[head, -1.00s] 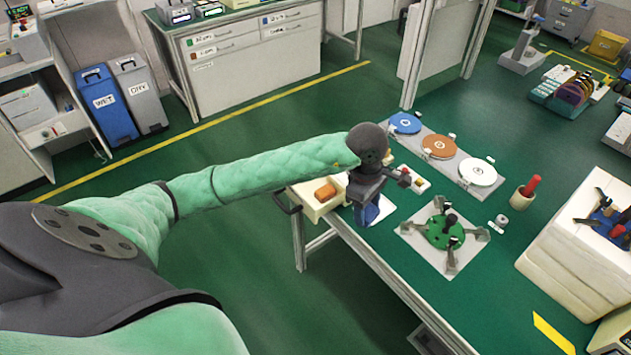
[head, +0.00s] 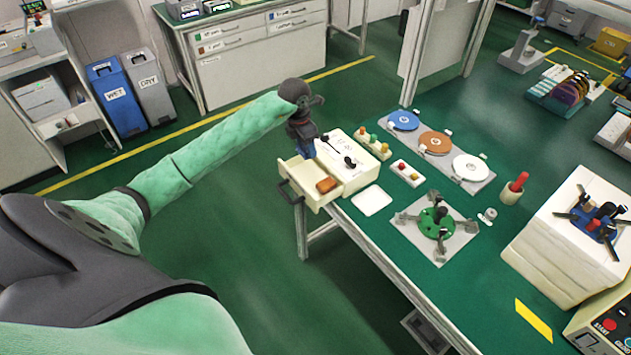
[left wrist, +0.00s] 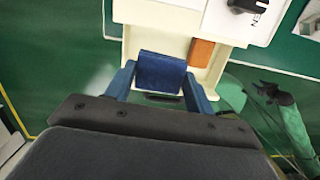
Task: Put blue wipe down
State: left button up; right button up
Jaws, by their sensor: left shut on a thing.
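My left gripper (head: 303,142) is shut on the blue wipe (left wrist: 160,72), which sits between its two blue fingers in the left wrist view. In the head view the gripper is above the inner left part of an open cream drawer (head: 311,197); the wipe is hard to tell from the fingers there. An orange-brown wipe (head: 327,185) lies in the drawer, and it also shows in the left wrist view (left wrist: 202,52) to the right of the blue wipe. What seems to be my right gripper (left wrist: 272,95) is at the right of the left wrist view; its jaws are unclear.
The drawer unit (head: 345,155) stands at the table corner. Beside it are a white pad (head: 372,201), a small tray with buttons (head: 407,173) and a green fixture (head: 436,222). Blue, brown and white discs (head: 403,121) lie in a row behind.

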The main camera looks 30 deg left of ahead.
pick_arm(q)
jog(key=shift+w+a+f+n, duration=0.15)
jog(key=shift+a+n, duration=0.15)
jog(key=shift+n, duration=0.4)
jog(key=shift+w+a+n, duration=0.1)
jog(key=shift+n, duration=0.4)
jog(key=shift+w+n+y, duration=0.2)
jog(key=shift+n+y, duration=0.1)
jog(key=shift+n, duration=1)
jog(key=p, duration=0.3)
send_over(307, 172)
jog(key=f, duration=0.6)
jog(key=shift+s+f, duration=0.2)
jog(key=shift+s, duration=0.1)
jog(key=shift+f+p, duration=0.75)
jog(key=shift+f, duration=1.05)
pick_arm(e)
jog(key=s+d+f+t, duration=0.2)
jog(key=s+d+f, duration=0.1)
jog(key=f, duration=0.5)
jog(key=shift+s+f, duration=0.15)
jog(key=shift+s, duration=0.05)
pick_arm(q)
jog(key=shift+f, duration=0.15)
pick_arm(e)
jog(key=shift+w, duration=0.2)
